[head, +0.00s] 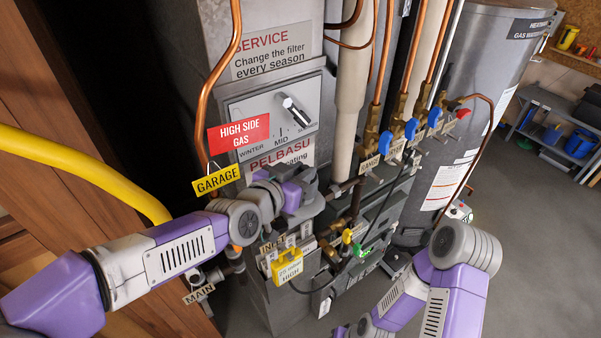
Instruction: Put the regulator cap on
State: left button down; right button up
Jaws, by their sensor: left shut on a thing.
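My left gripper (308,192) reaches in front of the grey heater cabinet, just below its dial panel. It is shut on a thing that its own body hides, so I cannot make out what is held. Below it is a grey gas assembly with an inlet label (272,246) and a yellow tag (287,266) reading high. I cannot tell the regulator's open top from here, and no loose cap shows.
A yellow hose (80,165) and a copper pipe (212,100) run near my left arm. Red (238,134) and yellow garage (216,180) tags hang beside it. Valves with blue handles (411,128) stand right of the cabinet. A tank (470,90) stands behind; open floor lies at right.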

pick_arm(q)
jog(key=c, duration=0.9)
grip_release()
jog(key=shift+f, duration=0.15)
jog(key=shift+s, duration=0.1)
jog(key=b+v, duration=0.1)
jog(key=v, duration=0.6)
jog(key=shift+a+b, duration=0.15)
jog(key=shift+b, duration=0.25)
jog(key=shift+s, duration=0.1)
